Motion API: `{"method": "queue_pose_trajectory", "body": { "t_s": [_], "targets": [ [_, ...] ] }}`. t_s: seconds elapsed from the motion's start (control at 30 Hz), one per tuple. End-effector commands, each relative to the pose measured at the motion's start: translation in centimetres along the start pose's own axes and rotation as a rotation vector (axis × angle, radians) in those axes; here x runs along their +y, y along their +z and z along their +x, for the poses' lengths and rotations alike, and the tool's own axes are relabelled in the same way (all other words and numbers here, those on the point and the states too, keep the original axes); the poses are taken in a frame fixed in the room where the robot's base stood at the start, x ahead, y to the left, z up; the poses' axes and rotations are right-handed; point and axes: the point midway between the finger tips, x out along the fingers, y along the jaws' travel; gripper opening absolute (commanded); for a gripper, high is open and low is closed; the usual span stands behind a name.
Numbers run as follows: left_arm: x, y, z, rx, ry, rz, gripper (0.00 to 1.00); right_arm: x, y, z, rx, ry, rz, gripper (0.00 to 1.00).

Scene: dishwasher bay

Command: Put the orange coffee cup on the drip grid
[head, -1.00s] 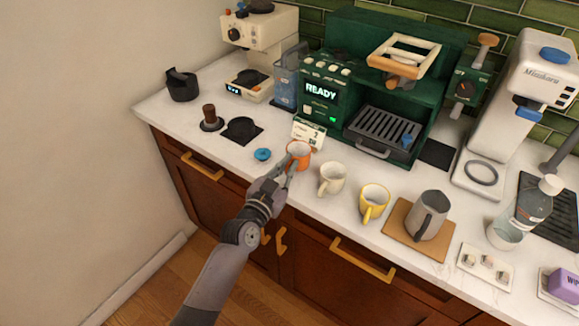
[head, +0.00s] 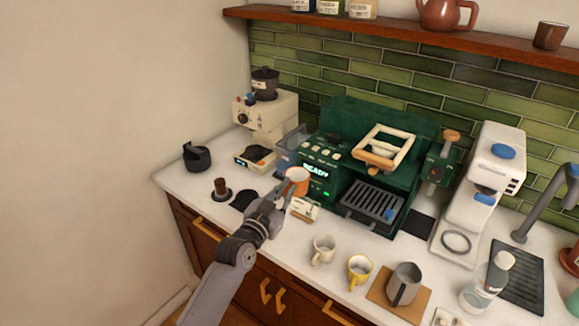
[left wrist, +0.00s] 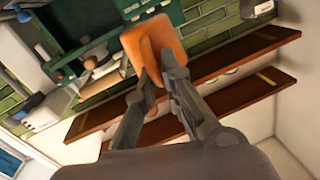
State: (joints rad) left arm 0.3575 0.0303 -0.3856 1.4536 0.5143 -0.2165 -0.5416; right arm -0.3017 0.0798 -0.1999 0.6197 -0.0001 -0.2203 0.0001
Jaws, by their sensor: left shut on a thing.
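The orange coffee cup (head: 297,176) is held in the air by my left gripper (head: 281,196), in front of the green espresso machine's left part. In the left wrist view the cup (left wrist: 152,45) sits between the fingers of the gripper (left wrist: 158,80), which is shut on it. The drip grid (head: 371,202) is the dark slatted tray low on the green machine (head: 340,150). The held cup is to the left of the grid and higher than the counter. A small blue thing lies on the grid's right side. My right gripper is not in view.
A small white card sign (head: 304,209) stands below the held cup. A cream cup (head: 322,250), a yellow cup (head: 359,273) and a grey pitcher (head: 404,284) stand along the counter's front. A wooden-framed portafilter-like part (head: 384,147) juts out above the grid.

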Motion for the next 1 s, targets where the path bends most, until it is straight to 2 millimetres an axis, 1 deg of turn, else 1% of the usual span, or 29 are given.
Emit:
{"method": "queue_pose_trajectory", "body": {
  "t_s": [0.07, 0.17, 0.27, 0.33, 0.47, 0.5, 0.57, 0.6, 0.67, 0.7, 0.77, 0.8, 0.87, 0.9, 1.0],
  "targets": [
    [-0.1, -0.2, 0.0, 0.001, -0.001, 0.000, 0.00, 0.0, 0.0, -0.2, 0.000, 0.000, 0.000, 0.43],
    [0.3, 0.5, -0.7, -0.001, -0.005, -0.002, 0.00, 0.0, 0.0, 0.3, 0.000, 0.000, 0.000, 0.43],
    [1.2, 2.2, -2.5, -0.006, -0.018, -0.005, 0.00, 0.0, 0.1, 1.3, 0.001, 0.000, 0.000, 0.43],
    [1.9, 3.7, -4.6, -0.011, -0.037, -0.007, 0.00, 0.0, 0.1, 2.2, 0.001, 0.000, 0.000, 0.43],
    [2.8, 6.5, -9.4, -0.021, -0.090, -0.008, 0.00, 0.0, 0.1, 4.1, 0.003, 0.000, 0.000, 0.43],
    [2.9, 7.2, -11.0, -0.025, -0.110, -0.007, 0.00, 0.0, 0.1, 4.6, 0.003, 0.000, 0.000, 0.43],
    [3.0, 8.2, -13.5, -0.031, -0.142, -0.006, 0.00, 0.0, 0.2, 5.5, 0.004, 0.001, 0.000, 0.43],
    [3.0, 8.8, -15.1, -0.035, -0.165, -0.005, 0.00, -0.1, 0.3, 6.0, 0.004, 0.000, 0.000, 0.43],
    [2.9, 9.7, -17.6, -0.042, -0.198, -0.004, 0.00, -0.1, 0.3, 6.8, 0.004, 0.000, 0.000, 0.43],
    [2.8, 10.2, -19.3, -0.048, -0.223, -0.004, 0.00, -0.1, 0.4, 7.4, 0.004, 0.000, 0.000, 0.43],
    [2.5, 10.8, -21.9, -0.055, -0.259, -0.002, 0.00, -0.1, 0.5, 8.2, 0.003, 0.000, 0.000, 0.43],
    [2.3, 11.2, -23.6, -0.060, -0.283, -0.002, 0.00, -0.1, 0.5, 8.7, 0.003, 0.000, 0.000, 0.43],
    [2.0, 11.5, -26.0, -0.066, -0.318, -0.002, 0.00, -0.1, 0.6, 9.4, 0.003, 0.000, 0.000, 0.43],
    [1.8, 11.7, -27.5, -0.070, -0.341, -0.001, 0.00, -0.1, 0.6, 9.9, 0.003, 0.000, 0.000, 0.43],
    [1.2, 11.8, -30.7, -0.079, -0.387, -0.001, 0.00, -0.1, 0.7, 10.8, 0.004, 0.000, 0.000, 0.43]
  ]
}}
